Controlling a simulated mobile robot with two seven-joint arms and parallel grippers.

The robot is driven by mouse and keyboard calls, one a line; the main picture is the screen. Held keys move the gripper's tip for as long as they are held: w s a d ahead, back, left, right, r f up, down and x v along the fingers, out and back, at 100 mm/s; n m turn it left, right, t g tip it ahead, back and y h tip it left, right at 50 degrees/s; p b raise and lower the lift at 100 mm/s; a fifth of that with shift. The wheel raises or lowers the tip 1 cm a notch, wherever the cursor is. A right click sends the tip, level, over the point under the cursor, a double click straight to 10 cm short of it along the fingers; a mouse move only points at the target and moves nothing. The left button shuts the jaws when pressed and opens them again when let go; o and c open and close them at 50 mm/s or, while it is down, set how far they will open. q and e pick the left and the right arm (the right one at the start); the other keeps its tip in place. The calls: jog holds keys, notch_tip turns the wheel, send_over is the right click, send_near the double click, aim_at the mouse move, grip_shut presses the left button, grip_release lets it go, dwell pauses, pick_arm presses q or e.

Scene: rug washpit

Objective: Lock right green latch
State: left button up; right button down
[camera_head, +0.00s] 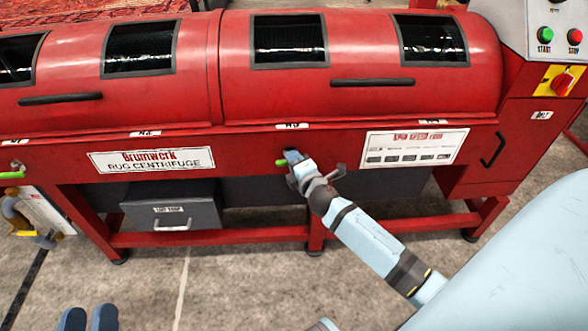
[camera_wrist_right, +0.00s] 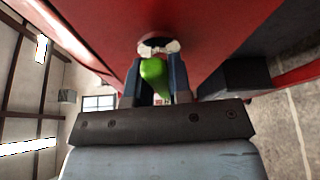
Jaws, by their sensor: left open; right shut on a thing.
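The right green latch (camera_head: 281,163) is on the front face of the red rug centrifuge (camera_head: 255,135), below the small label near the middle. My right gripper (camera_head: 293,157) is at this latch, its arm coming in from the lower right. In the right wrist view the latch's green handle (camera_wrist_right: 153,72) lies between the two fingers of my right gripper (camera_wrist_right: 155,85), which are shut on it. Another green latch (camera_head: 12,175) shows at the far left edge. My left gripper (camera_head: 88,318) is at the bottom left, open and empty, away from the machine.
The centrifuge lid has black bar handles (camera_head: 372,83). A grey lint drawer (camera_head: 172,207) hangs under the machine on the left. A control panel (camera_head: 556,35) stands at the upper right. The concrete floor (camera_head: 215,280) in front is clear.

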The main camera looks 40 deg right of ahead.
jog(key=shift+f+m+b, duration=0.2)
jog(key=shift+m+b, duration=0.4)
pick_arm(q)
jog(key=shift+d+f+g+b, duration=0.15)
jog(key=shift+f+g+b, duration=0.1)
jog(key=shift+f, duration=0.3)
jog(key=shift+d+f+g+b, duration=0.15)
jog(key=shift+f+b, duration=0.05)
jog(key=shift+f, duration=0.3)
pick_arm(e)
jog(key=shift+r+m+t, duration=0.15)
jog(key=shift+m+t, duration=0.25)
jog(key=c, duration=1)
grip_release()
jog(key=shift+c, duration=0.2)
jog(key=shift+s, duration=0.1)
pick_arm(q)
jog(key=shift+w+f, duration=0.1)
jog(key=shift+f, duration=0.25)
pick_arm(e)
jog(key=s+a, duration=0.2)
jog(key=s, duration=1.1)
jog(key=shift+s, duration=0.25)
